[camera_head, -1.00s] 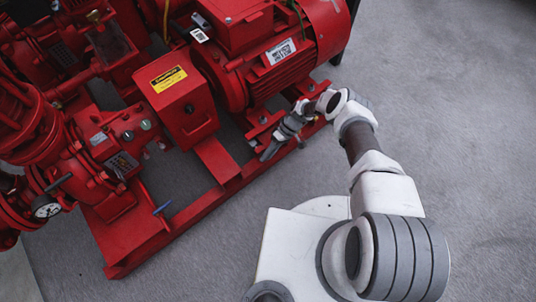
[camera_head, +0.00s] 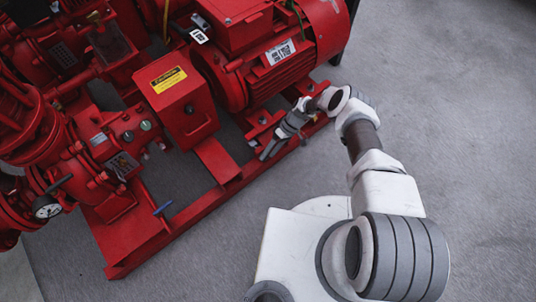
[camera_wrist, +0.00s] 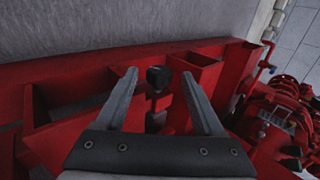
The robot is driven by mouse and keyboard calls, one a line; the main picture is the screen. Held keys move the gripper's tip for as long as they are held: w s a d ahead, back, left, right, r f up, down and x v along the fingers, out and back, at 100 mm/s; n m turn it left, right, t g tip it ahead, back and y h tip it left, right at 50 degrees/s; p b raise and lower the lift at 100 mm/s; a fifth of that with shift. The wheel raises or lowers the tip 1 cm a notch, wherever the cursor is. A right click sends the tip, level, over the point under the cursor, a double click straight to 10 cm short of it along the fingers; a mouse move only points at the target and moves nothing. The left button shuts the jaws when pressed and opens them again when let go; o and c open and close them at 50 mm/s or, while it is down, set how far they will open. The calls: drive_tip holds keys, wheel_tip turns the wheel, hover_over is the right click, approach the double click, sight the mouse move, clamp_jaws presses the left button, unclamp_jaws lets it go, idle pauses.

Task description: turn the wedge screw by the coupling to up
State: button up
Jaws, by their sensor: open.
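A dark screw head (camera_wrist: 157,75) stands on a small red block in the wrist view, with what seems to be its shank below it. I take it for the wedge screw. My gripper (camera_wrist: 159,72) is open, with one finger on each side of the head and visible gaps between. The fingers do not appear to touch it. In the head view my gripper (camera_head: 268,151) is low at the base frame, beside the motor foot; the screw cannot be made out there. The coupling lies under a red guard (camera_head: 187,105) with a yellow caution label.
The red motor (camera_head: 285,65) stands just behind my gripper. The red base frame (camera_head: 190,205) runs along the front. A blue-handled part (camera_head: 162,208) sits on it to the left. Red frame walls close in around the screw in the wrist view. Grey floor (camera_head: 440,120) at right is clear.

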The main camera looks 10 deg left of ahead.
drive_tip(key=p+v, duration=0.2)
drive_tip(key=v, duration=1.4)
drive_tip(key=shift+s+a, duration=0.1)
